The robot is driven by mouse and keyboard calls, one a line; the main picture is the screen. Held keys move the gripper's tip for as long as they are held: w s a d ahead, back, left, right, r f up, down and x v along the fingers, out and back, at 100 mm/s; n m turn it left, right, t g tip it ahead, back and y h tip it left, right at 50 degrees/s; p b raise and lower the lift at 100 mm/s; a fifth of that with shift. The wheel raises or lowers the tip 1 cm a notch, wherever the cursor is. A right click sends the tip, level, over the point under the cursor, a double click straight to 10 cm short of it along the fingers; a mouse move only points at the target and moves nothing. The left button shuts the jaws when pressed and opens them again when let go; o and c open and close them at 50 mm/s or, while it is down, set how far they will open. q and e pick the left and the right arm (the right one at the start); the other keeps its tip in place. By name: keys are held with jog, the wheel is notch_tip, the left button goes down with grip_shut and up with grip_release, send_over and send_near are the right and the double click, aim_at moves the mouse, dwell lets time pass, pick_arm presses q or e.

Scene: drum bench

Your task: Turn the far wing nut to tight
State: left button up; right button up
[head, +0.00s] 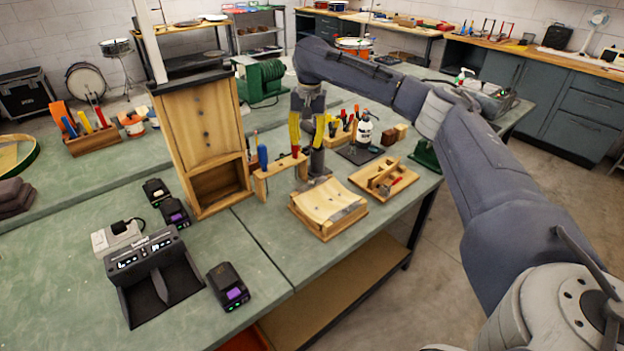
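My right gripper (307,133) reaches in from the right and points down, with its two yellow-faced fingers apart and nothing visible held between them. It is above the bench, behind the light wooden block (327,208) and just right of the small wooden screwdriver rack (279,172). A grey upright part (317,162) shows just below the fingers; I cannot tell whether they touch it. I cannot make out the far wing nut; it may be hidden or too small. My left gripper is not in view.
A tall wooden cabinet (203,130) stands left of the gripper. A wooden tray (384,180), a white bottle (364,129) and a tool holder are to its right. Black chargers (153,272) and battery packs sit at the front left.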

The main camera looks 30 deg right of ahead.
jog(key=f+n, duration=0.5)
jog(key=d+f+n, duration=0.1)
jog(key=f+n, duration=0.4)
jog(key=n, duration=0.1)
jog(key=f+n, duration=0.5)
jog(key=shift+s+d+f+n+h, duration=0.2)
jog(key=shift+s+f+n+h, duration=0.1)
jog(key=shift+n, duration=0.1)
dwell(0.4)
jog(key=shift+c, duration=0.4)
jog(key=c, duration=0.6)
grip_shut()
